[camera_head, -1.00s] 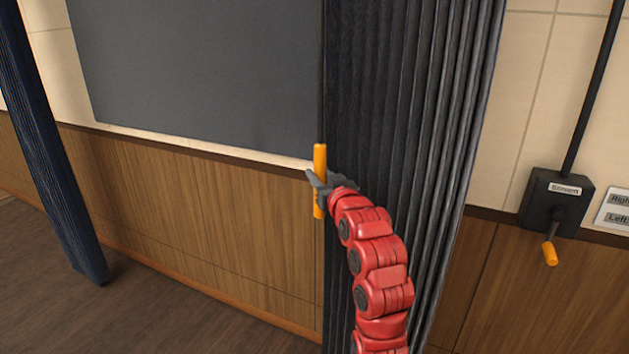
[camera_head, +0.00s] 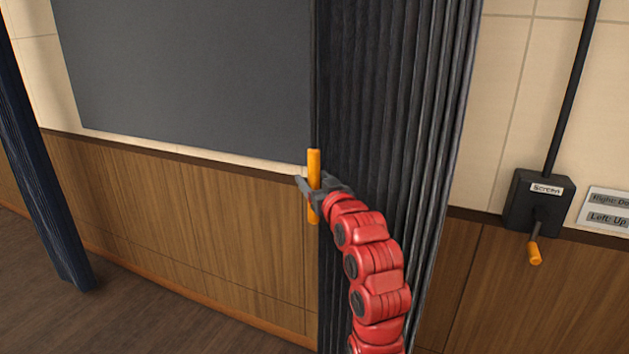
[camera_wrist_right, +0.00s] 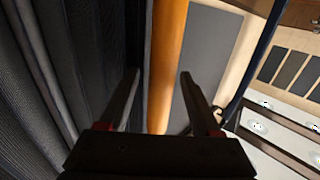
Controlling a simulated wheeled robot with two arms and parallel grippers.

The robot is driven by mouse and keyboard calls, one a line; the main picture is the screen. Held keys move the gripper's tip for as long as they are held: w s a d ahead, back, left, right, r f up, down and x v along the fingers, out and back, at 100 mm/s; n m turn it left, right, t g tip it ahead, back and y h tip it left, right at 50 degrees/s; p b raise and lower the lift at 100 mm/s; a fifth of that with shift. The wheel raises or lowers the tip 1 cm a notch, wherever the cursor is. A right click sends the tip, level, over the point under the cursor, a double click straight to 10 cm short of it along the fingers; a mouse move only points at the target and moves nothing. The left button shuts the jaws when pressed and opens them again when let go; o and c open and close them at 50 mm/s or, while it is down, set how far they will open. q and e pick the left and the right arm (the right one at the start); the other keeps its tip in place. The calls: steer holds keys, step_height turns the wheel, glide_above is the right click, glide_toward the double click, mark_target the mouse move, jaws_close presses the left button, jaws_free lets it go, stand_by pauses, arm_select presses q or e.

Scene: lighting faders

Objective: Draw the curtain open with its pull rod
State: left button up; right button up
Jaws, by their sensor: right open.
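The dark pleated curtain (camera_head: 390,120) hangs gathered right of the grey screen panel. Its orange pull rod (camera_head: 314,162) hangs upright at the curtain's left edge. My right gripper (camera_head: 306,188) is at the rod in the head view, with the rod showing above and below it. In the right wrist view the orange rod (camera_wrist_right: 165,60) runs between the two open fingers (camera_wrist_right: 158,75), with gaps on both sides. The curtain's folds (camera_wrist_right: 80,60) fill the left of that view. My left gripper is not in view.
A second dark curtain (camera_head: 40,180) hangs at the far left. At the right, a black crank box (camera_head: 540,203) labelled Screen has an orange handle, with a sign (camera_head: 606,210) beside it. Wood panelling (camera_head: 200,235) below the grey panel is clear.

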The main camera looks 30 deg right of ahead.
steer(key=s, duration=0.5)
steer(key=shift+s+a+b, duration=0.1)
steer(key=shift+a+b, duration=0.2)
steer(key=shift+b, duration=0.1)
steer(key=s+a+b, duration=0.1)
steer(key=s+b, duration=1.1)
steer(key=b, duration=0.3)
steer(key=shift+a, duration=0.3)
